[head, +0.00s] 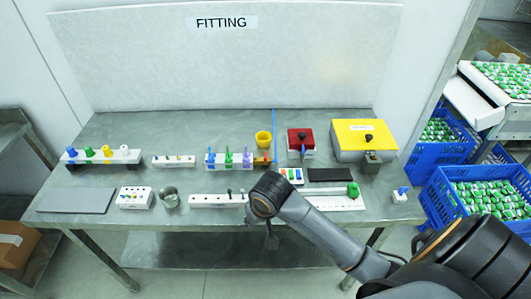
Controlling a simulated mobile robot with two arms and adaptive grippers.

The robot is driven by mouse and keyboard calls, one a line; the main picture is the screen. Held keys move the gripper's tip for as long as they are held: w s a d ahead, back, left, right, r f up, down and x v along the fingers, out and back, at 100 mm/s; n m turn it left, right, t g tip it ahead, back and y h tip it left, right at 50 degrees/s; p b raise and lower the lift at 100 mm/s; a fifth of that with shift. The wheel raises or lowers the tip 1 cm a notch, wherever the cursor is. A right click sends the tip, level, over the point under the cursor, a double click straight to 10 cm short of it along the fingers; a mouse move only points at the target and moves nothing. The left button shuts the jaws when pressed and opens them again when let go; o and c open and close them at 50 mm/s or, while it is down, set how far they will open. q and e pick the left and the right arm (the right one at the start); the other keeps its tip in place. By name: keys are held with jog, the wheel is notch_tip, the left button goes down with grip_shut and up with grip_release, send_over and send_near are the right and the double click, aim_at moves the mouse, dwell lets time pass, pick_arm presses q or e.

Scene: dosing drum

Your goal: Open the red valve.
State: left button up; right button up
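A red box-shaped unit (299,135) stands toward the back right of the table, on a pale base. It has a dark knob on its top and a thin blue piece at its front. It is the only large red thing that I see, and I cannot tell how its knob or blue piece is set. My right arm comes in from the lower right and bends at a dark joint over the table's front edge. What looks like my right gripper (272,241) hangs below that joint, well away from the red unit; its fingers are too small to read. My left gripper is out of view.
A yellow box (364,140) stands right of the red unit, and a yellow cup (264,139) stands left of it. A black pad (330,174) and a green knob (353,189) lie in front. Blue crates (438,190) stand right of the table (215,128).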

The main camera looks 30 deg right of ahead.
jog(key=w+d+r+m+h, duration=0.2)
jog(key=w+d+r+m, duration=0.4)
jog(key=w+d+r, duration=0.75)
jog(key=x, duration=0.4)
jog(key=p+x, duration=0.1)
jog(key=x, duration=0.4)
jog(key=w+a+x, duration=0.1)
jog(key=x, duration=0.3)
jog(key=shift+w+f+p, duration=0.15)
jog(key=shift+w+p, duration=0.05)
jog(key=shift+p, duration=0.2)
grip_shut()
